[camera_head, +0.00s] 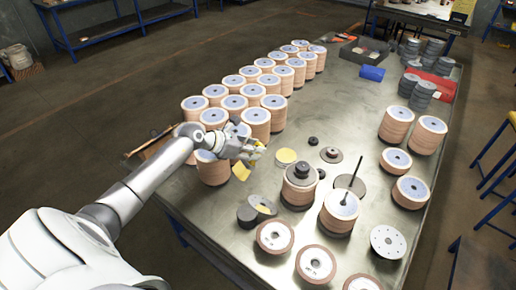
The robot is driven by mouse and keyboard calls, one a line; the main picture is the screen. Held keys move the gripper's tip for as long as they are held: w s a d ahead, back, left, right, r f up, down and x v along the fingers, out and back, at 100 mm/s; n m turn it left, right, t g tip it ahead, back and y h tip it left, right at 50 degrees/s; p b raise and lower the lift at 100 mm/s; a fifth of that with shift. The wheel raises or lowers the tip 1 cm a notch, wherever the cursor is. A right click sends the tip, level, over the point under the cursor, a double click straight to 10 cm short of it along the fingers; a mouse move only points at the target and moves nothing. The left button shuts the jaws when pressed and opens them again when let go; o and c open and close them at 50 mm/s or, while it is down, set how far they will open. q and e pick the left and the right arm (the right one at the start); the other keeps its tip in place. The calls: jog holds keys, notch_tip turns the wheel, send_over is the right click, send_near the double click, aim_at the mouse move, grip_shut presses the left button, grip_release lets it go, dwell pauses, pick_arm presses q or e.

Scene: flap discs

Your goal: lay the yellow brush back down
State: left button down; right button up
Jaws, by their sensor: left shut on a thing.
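My left gripper (248,152) reaches in from the left over the near left part of the metal table (345,120). It is shut on a small yellow thing, which I take to be the yellow brush (241,172). Its yellow part shows below the fingers, in front of the stacked discs; the rest is hidden by the gripper. I cannot tell whether the brush touches the table. My right gripper is not in view.
Rows of tan disc stacks (256,122) stand behind and left of the gripper. A yellow disc (286,156) lies just right of it. A disc stack with an upright rod (341,206) stands nearer. The table's middle, farther back, is mostly clear.

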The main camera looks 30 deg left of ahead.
aim_at(252, 163)
pick_arm(q)
jog(key=shift+d+f+b, duration=0.15)
jog(key=shift+f+b, duration=0.3)
jog(key=shift+f, duration=0.2)
jog(key=shift+d+f+b, duration=0.15)
jog(key=shift+f+b, duration=0.25)
jog(key=shift+f, duration=0.2)
jog(key=f, duration=0.1)
jog(key=f+b, duration=0.2)
jog(key=shift+a+f, duration=0.25)
jog(key=shift+f, duration=0.05)
jog(key=shift+d+f+b, duration=0.1)
jog(key=shift+f+b, duration=0.05)
jog(key=shift+b, duration=0.2)
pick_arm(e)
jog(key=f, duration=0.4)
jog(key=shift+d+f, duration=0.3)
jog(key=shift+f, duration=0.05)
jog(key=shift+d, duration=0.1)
pick_arm(q)
jog(key=c, duration=1.5)
grip_release()
jog(key=o, duration=0.4)
jog(key=shift+o, duration=0.2)
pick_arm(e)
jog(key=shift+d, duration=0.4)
